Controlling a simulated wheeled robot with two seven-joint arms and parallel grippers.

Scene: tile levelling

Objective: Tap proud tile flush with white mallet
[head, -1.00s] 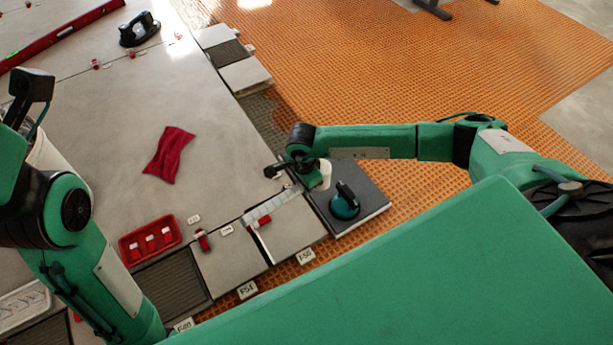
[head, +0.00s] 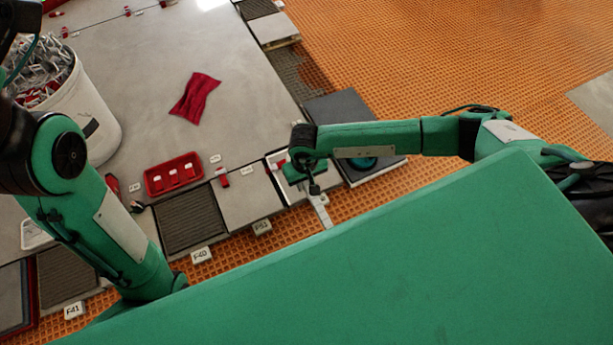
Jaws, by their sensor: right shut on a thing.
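My right gripper (head: 312,183) is over the row of tiles right of the red tray. It is shut on a pale bar (head: 320,208), which looks like part of the white mallet and points down the picture. The mallet's head cannot be made out behind my wrist. Under and beside the gripper lies a light grey tile (head: 292,193), partly covered by my arm. Left of it is another light tile (head: 243,196). I cannot tell from this view which tile stands proud. My left arm comes in from the left, and its gripper is outside the picture.
A red tray (head: 150,188) with white-topped pieces sits on the grey floor. A dark red cloth (head: 196,97) lies beyond it. A white bucket (head: 98,115) of clips stands at left. Orange matting (head: 430,70) is open at right.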

